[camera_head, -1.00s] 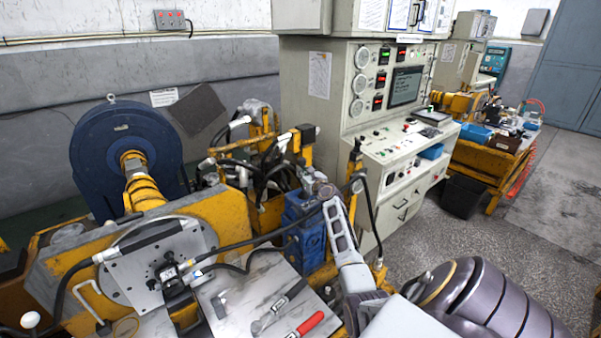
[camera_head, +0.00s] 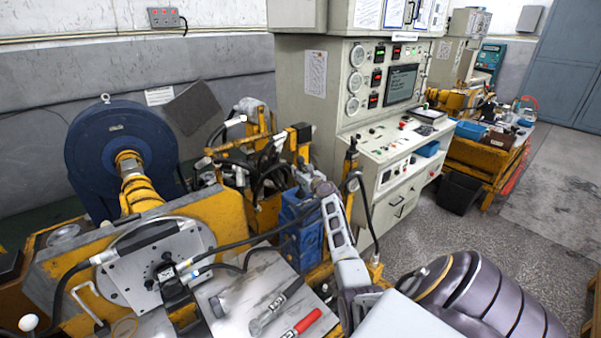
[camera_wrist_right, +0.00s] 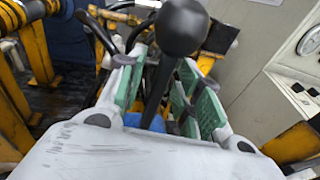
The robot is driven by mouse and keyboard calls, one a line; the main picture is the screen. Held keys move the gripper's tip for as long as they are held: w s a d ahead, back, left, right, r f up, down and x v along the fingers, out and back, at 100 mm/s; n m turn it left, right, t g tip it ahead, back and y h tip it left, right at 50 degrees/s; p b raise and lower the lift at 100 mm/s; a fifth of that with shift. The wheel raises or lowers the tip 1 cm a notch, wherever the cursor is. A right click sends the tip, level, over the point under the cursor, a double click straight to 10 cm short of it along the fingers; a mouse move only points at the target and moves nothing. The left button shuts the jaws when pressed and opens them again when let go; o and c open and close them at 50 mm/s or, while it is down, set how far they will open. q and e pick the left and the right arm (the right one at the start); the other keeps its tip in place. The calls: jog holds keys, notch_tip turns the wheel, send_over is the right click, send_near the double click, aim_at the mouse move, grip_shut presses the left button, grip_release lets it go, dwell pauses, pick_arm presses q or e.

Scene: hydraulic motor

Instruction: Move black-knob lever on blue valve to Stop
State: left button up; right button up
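The blue valve (camera_head: 300,226) stands near the middle of the head view, beside the yellow frame. My right gripper (camera_head: 326,192) is at the top of the valve; its fingers are small and partly hidden there. In the right wrist view, the lever's black knob (camera_wrist_right: 183,28) is large and close to the camera. Its dark shaft (camera_wrist_right: 157,92) runs down between the green-padded fingers of the right gripper (camera_wrist_right: 163,72). The fingers stand apart, with gaps beside the shaft. A bit of blue valve body shows below. I see no Stop marking. My left gripper is not in view.
A metal plate (camera_head: 235,292) with a red-handled tool (camera_head: 304,322) lies left of my right arm. Black hoses (camera_head: 235,250) cross near the valve. Yellow posts (camera_head: 348,180) and the grey control console (camera_head: 385,150) stand close on the right.

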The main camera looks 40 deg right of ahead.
jog(key=v, duration=1.2)
dwell(0.7)
dwell(0.4)
